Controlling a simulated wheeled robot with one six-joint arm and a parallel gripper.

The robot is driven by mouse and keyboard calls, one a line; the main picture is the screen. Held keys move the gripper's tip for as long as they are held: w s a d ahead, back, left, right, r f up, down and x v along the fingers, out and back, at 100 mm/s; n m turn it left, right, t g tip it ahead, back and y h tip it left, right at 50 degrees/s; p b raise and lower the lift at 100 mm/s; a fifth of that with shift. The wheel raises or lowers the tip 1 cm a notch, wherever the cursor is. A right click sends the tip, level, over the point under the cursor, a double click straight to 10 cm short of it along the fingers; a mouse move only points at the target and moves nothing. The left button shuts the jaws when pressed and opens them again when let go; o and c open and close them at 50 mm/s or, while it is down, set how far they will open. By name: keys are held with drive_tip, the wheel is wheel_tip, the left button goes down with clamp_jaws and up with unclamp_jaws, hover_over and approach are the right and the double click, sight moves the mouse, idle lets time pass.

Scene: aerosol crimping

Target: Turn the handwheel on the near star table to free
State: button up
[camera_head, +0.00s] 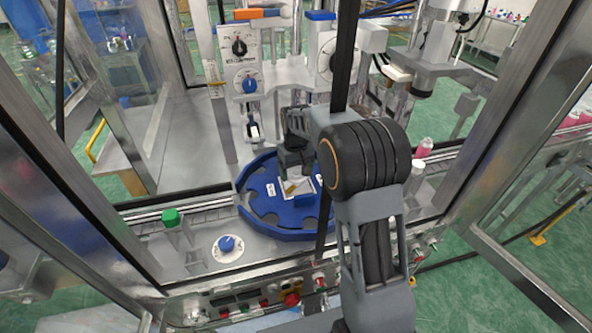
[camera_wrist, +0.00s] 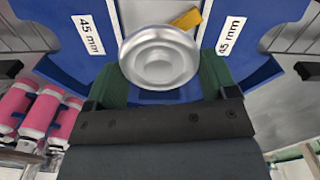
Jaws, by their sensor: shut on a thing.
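The blue star table (camera_head: 258,192) lies on the machine deck in the head view, with notches around its rim. It fills the top of the wrist view (camera_wrist: 62,38), where two white "45 mm" labels show. The handwheel (camera_wrist: 159,58), a round silvery metal knob, is in the middle of the wrist view. My gripper (camera_wrist: 158,78) has its green fingers on either side of the handwheel and is shut on it. A yellow pointer (camera_wrist: 187,18) lies just beyond the knob. In the head view my gripper (camera_head: 293,165) is over the star table and hides the handwheel.
A dial with a blue knob (camera_head: 228,245) and a green-capped item (camera_head: 172,218) are left of the star table. Dial panels (camera_head: 240,43) stand behind it. Pink bottles (camera_wrist: 38,113) show at left in the wrist view. Metal frame posts (camera_head: 515,130) enclose the deck.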

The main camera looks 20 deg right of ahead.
sight(296, 172)
drive_tip(key=shift+n, duration=0.7)
drive_tip(key=o, duration=0.8)
drive_tip(key=shift+o, duration=0.2)
wheel_tip(296, 172, up, 14)
drive_tip(key=b, duration=0.1)
drive_tip(key=shift+f, duration=0.1)
idle(0.4)
